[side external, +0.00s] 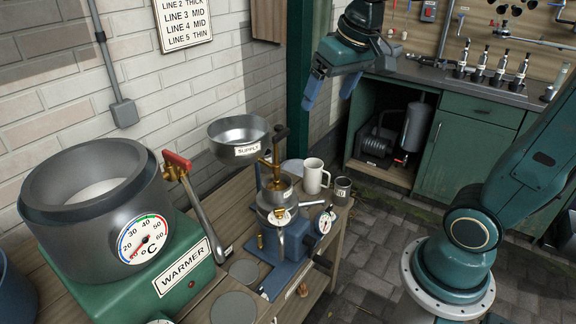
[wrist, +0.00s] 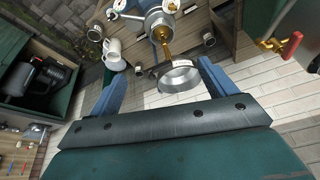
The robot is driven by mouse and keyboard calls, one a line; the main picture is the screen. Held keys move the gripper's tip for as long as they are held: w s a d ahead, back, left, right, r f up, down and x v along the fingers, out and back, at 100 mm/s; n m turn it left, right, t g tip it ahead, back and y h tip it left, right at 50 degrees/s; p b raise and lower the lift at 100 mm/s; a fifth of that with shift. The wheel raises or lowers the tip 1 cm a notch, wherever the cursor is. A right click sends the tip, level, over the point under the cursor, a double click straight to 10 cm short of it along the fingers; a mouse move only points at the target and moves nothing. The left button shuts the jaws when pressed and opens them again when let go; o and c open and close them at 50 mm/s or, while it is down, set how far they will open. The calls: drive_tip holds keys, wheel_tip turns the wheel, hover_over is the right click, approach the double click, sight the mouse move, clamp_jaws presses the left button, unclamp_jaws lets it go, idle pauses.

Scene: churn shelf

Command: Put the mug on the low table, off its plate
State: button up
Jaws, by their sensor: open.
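A white mug (side external: 314,176) stands upright at the far right end of a wooden bench (side external: 335,225), beside the blue machine. It also shows in the wrist view (wrist: 113,48), left of the metal bowl. A pale round edge (side external: 292,167) shows behind the machine, left of the mug; I cannot tell whether it is a plate. I cannot make out a plate under the mug. My gripper (side external: 329,92) is open and empty, high above and behind the mug, with its blue fingers apart. In the wrist view its fingers (wrist: 155,78) frame the bowl, with the mug near the left finger.
A metal SUPPLY bowl (side external: 239,138) rises beside the mug on a brass-fitted blue machine (side external: 285,245). A small grey cup (side external: 342,190) stands close to the mug's right. A large WARMER pot (side external: 100,215) fills the left. Green cabinets (side external: 465,140) stand behind a paved floor (side external: 370,255).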

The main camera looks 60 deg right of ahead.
drive_tip(key=s+a+f+n, duration=0.1)
drive_tip(key=s+a+f, duration=0.1)
drive_tip(key=s, duration=0.4)
drive_tip(key=s+a+f+n+t, duration=0.1)
drive_tip(key=s+a+f+n, duration=0.1)
drive_tip(key=s, duration=0.4)
drive_tip(key=shift+a+y, duration=0.25)
drive_tip(key=shift+y, duration=0.05)
